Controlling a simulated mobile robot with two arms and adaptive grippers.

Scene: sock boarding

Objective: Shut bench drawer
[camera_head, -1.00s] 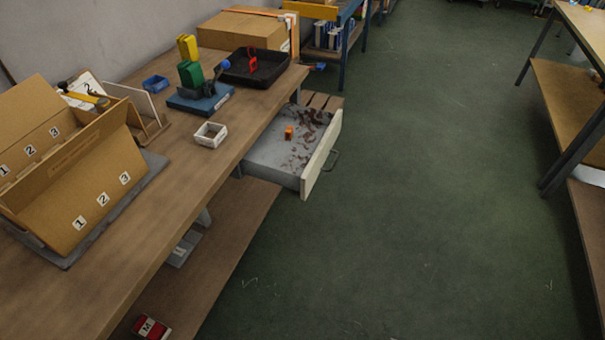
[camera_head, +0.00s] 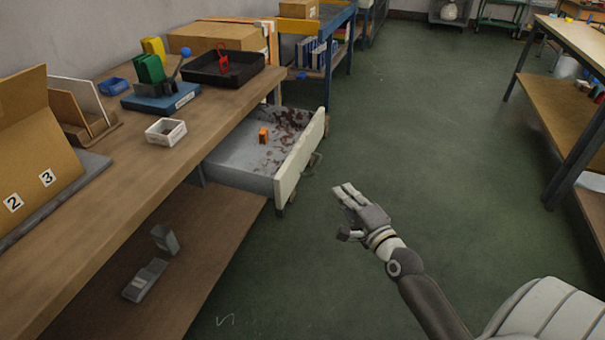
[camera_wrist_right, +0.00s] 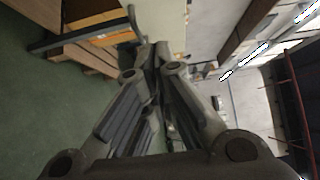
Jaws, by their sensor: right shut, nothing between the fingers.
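The bench drawer (camera_head: 236,168) stands pulled out from under the bench top, with its pale front panel (camera_head: 300,158) over the aisle. A small orange block (camera_head: 263,136) and reddish-brown stains or scraps are on its grey bottom. A dark handle (camera_head: 312,164) shows on the outer side of the front. My right gripper (camera_head: 345,194) is in the aisle, right of and apart from the drawer front in the head view. Its fingers are shut and empty, and they meet in the right wrist view (camera_wrist_right: 152,52). My left gripper is not in view.
The wooden bench top (camera_head: 115,170) carries a white box (camera_head: 166,131), a black tray (camera_head: 222,68) and a cardboard stand (camera_head: 42,150). A blue-framed rack (camera_head: 330,60) stands beyond. Another table (camera_head: 570,45) is at the right, with clear green floor between.

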